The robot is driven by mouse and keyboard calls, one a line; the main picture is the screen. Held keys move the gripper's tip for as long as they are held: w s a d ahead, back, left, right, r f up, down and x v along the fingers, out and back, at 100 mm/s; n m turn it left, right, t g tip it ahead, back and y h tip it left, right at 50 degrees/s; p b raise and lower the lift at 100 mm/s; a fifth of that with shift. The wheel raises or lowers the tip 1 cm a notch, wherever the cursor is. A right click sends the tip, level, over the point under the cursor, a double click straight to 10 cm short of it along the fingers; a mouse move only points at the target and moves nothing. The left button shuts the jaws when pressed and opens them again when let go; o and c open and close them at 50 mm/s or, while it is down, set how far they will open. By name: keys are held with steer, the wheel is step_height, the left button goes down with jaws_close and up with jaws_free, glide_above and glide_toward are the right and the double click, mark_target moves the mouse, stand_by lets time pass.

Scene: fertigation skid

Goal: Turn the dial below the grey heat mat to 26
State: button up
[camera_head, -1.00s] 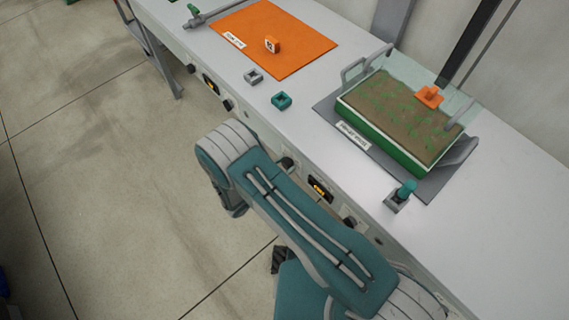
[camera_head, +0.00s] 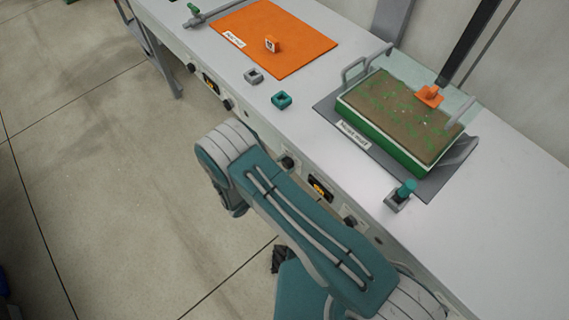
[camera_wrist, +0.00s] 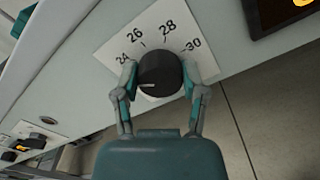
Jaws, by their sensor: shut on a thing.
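In the wrist view a round black dial (camera_wrist: 160,76) sits on a white scale plate (camera_wrist: 118,42) marked 24, 26, 28 and 30. My gripper (camera_wrist: 159,66) has one finger on each side of the dial and is shut on it. The dial's white line lies near its lower left edge, on the 24 side and away from 26. In the head view the grey heat mat (camera_head: 327,108) lies on the bench under a green-sided soil tray (camera_head: 385,147). My arm hides most of the gripper there.
A lit display (camera_head: 320,189) and another black knob (camera_head: 350,221) are on the bench front. The display's dark frame (camera_wrist: 285,14) is right of the dial in the wrist view. An orange mat (camera_head: 275,38) lies farther left. The floor beside the bench is clear.

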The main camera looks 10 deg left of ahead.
steer(key=m, duration=0.5)
steer(key=shift+m, duration=0.3)
steer(key=m, duration=0.5)
steer(key=shift+d+f+m, duration=0.15)
steer(key=shift+f+m, duration=0.1)
steer(key=shift+m, duration=0.05)
steer(key=shift+s, duration=0.1)
steer(key=o, duration=1.2)
steer(key=shift+c, duration=0.2)
steer(key=v, duration=1.2)
